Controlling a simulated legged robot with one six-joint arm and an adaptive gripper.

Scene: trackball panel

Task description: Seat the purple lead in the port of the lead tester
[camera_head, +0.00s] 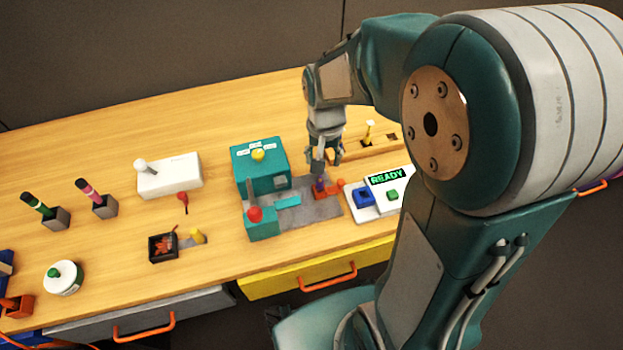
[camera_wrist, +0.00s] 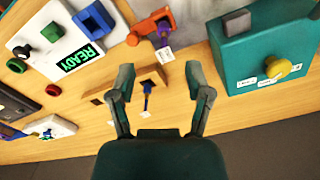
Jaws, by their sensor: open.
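The purple lead (camera_wrist: 163,32) stands at an orange block (camera_wrist: 135,38), with a white tag beside it. It also shows in the head view (camera_head: 320,185), just below my gripper (camera_head: 326,158). I cannot tell how deep it sits in the block. In the wrist view my gripper (camera_wrist: 161,88) is open, with nothing gripped; the purple lead lies beyond its fingertips. A white panel beside the orange block, likely the lead tester (camera_wrist: 45,18), carries a blue block (camera_wrist: 95,20) and a READY display (camera_wrist: 80,58) lit green. Its port is not clearly visible.
A blue lead (camera_wrist: 148,97) with a tag shows between my fingers, by a slotted wooden block (camera_wrist: 152,74). A teal box (camera_head: 260,168) with a yellow knob stands beside the grey plate (camera_head: 322,210). A red-knobbed teal block (camera_head: 262,226) is nearer the front.

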